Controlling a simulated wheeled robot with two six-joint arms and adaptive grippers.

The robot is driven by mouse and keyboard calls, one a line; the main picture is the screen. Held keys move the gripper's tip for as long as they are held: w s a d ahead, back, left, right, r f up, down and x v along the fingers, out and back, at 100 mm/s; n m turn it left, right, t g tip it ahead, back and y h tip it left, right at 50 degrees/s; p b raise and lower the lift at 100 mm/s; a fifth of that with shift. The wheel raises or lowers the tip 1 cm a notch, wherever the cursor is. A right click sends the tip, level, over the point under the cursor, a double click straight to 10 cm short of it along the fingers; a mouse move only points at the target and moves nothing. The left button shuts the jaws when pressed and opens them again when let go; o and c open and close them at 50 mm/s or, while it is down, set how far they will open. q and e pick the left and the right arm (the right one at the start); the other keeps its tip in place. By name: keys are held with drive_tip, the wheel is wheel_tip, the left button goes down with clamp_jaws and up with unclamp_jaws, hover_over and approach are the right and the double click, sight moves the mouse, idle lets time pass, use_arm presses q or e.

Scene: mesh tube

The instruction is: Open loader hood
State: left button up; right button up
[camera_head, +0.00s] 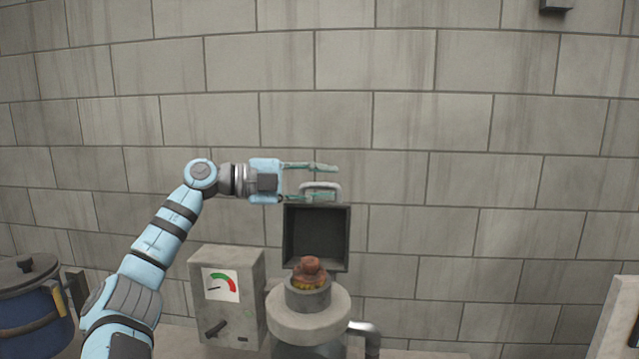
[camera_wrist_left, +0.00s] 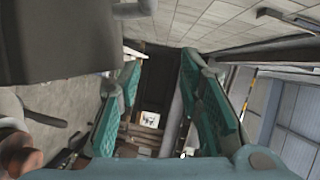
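The loader hood (camera_head: 317,238) is a dark, square, hollow lid. It stands raised, with its inside facing me, behind the round loader (camera_head: 308,305). A light grey loop handle (camera_head: 321,187) sits at the hood's top edge. My left gripper (camera_head: 322,180) reaches in from the left at handle height. Its fingers are spread, one above the handle and the lower one overlapping the handle's loop. In the left wrist view, the teal finger pads (camera_wrist_left: 160,105) are well apart, and a grey bar lies near one pad. I cannot tell whether they touch. My right gripper is out of view.
Brownish lumps (camera_head: 311,270) fill the loader's cup. A grey box with a red-green gauge (camera_head: 222,283) stands left of the loader. A blue pot (camera_head: 30,300) is at far left. A metal pipe (camera_head: 365,332) bends at right. A block wall (camera_head: 480,180) closes the back.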

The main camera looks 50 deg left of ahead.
use_arm(q)
drive_tip(key=shift+s+a+r, duration=0.1)
drive_tip(key=shift+r, duration=0.35)
wheel_tip(320, 180, up, 9)
idle(0.3)
